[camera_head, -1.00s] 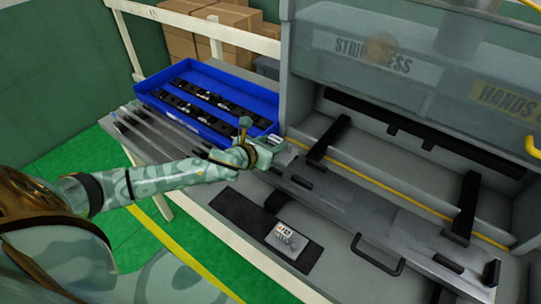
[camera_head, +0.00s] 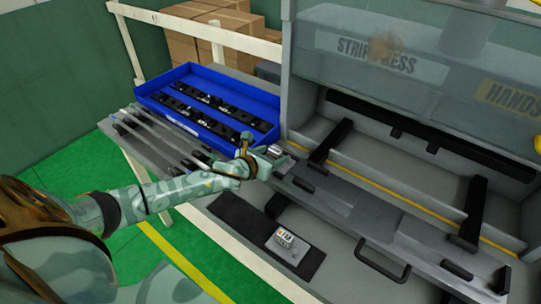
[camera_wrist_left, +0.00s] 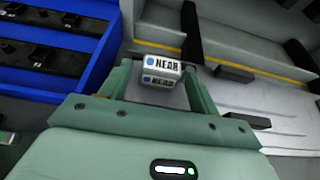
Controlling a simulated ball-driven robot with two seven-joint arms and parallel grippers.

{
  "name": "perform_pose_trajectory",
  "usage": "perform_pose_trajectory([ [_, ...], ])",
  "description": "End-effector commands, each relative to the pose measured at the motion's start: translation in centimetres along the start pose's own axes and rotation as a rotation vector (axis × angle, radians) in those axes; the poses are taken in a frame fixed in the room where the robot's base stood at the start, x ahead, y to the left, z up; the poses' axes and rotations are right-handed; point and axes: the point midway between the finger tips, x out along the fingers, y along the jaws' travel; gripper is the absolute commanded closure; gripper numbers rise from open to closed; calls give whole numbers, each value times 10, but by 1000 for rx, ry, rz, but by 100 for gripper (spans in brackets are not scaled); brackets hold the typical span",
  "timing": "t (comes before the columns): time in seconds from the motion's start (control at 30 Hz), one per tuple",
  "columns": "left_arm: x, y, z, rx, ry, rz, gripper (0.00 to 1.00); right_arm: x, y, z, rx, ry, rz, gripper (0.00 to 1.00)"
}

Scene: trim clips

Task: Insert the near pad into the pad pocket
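The near pad (camera_wrist_left: 163,68), a small grey-white block lettered NEAR, sits between the fingertips of my left gripper (camera_wrist_left: 160,85) in the left wrist view. The fingers flank it on both sides, and it looks gripped. In the head view my left gripper (camera_head: 268,161) is over the left end of the grey press plate (camera_head: 350,205), with the pad (camera_head: 274,150) at its tip. A second light pad (camera_head: 287,245) lies on a black mat (camera_head: 240,220) at the front. I cannot make out the pad pocket clearly. My right gripper is not in view.
A blue tray (camera_head: 262,100) with black strips stands left of the press. Metal rails (camera_head: 160,136) lie in front of it. Black arms (camera_head: 330,140) and (camera_head: 472,212) and a black handle (camera_head: 383,262) stand up around the plate.

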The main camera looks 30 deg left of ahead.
Motion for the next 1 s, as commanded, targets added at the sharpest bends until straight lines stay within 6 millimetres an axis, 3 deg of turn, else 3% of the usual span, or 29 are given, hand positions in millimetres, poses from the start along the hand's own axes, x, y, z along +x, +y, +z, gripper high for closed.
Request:
perform_pose_trajectory([
  [0.37, -6, 0, 4, 0, 1, 1, 37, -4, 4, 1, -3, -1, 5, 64],
  [0.8, -100, 0, 3, 1, 2, -1, 37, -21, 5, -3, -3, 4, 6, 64],
  [1.0, -120, 0, 3, 0, 0, 1, 37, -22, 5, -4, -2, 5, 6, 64],
])
